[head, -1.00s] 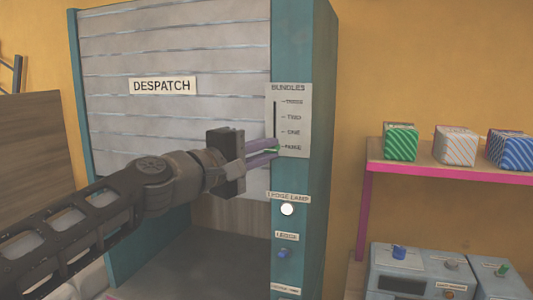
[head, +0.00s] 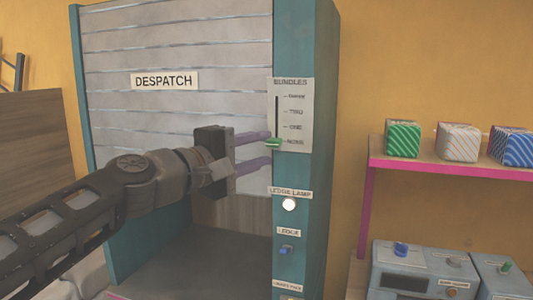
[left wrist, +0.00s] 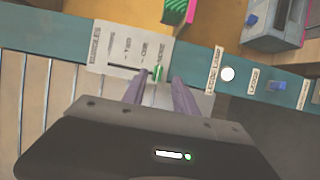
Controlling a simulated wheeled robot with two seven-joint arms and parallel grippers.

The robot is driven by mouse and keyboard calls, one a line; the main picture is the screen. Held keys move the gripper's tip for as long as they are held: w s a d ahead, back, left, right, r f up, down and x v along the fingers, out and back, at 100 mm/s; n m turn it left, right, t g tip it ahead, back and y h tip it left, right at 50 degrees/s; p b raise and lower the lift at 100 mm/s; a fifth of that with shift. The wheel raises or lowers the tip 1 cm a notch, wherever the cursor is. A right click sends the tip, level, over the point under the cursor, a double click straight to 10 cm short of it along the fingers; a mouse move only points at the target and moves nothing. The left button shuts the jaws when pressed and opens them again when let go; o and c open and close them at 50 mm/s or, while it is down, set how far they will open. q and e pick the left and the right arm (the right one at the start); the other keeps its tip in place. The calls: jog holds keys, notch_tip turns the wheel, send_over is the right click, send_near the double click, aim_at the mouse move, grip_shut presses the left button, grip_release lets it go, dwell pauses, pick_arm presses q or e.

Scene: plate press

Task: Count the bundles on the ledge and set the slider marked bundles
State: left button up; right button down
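The slider plate marked BUNDLES (head: 302,118) is on the teal post of the despatch cabinet, with marks reading TWO, ONE and NONE and a blurred top mark. Its green slider knob (head: 273,142) is at the bottom, level with NONE. It also shows in the left wrist view (left wrist: 158,73). My left gripper (head: 269,148) is open, its two purple fingers spread above and below the knob at the plate. In the left wrist view the knob shows between the fingertips (left wrist: 160,80); I cannot tell whether either touches it. My right gripper is not in view.
A pink-edged shelf (head: 440,171) at right holds a green striped bundle (head: 403,138), a white striped one (head: 458,142) and a blue striped one (head: 512,146). Below the slider are a lit lamp (head: 289,204) and a blue LEDGE switch (head: 285,249). Grey control boxes (head: 420,262) stand lower right.

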pick_arm(q)
jog(key=b+v, duration=0.1)
jog(key=v, duration=0.4)
dwell(0.5)
